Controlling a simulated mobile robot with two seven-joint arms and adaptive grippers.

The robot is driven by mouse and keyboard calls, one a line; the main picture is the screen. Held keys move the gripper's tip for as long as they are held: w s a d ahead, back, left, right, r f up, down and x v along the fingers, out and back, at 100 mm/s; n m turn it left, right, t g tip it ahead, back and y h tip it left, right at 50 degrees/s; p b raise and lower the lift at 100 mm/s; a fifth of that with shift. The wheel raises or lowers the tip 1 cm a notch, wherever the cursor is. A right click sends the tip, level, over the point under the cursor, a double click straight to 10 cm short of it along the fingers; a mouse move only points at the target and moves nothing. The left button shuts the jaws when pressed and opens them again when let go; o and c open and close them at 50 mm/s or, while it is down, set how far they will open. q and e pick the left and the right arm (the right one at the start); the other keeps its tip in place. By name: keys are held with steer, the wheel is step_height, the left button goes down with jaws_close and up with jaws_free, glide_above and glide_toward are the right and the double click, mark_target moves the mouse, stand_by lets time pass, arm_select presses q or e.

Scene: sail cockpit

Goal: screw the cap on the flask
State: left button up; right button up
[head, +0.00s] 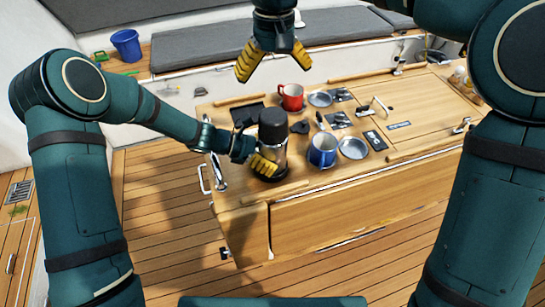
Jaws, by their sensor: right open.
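The flask (267,178) stands upright near the left end of the wooden table top, with a dark body and a shiny band. A wide black cap (272,120) sits on its top; I cannot tell how tightly it is seated. My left gripper (263,160) reaches in from the left and is shut on the flask's body, a yellow finger across its front. The far finger is partly hidden. My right gripper (273,66) hangs above and behind the flask, fingers spread and empty, apart from the cap.
A red mug (291,97), a blue mug (322,150), metal plates (353,148) and cutlery stand right of the flask. A small black item (299,127) lies beside it. A blue bucket (126,45) is at the back left. A wooden ledge (240,100) edges the table.

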arm_select(q)
jaws_close()
arm_select(e)
steer(key=m, duration=2.4)
steer(key=w+m, duration=0.1)
steer(key=m, duration=1.1)
steer(key=shift+f, duration=0.1)
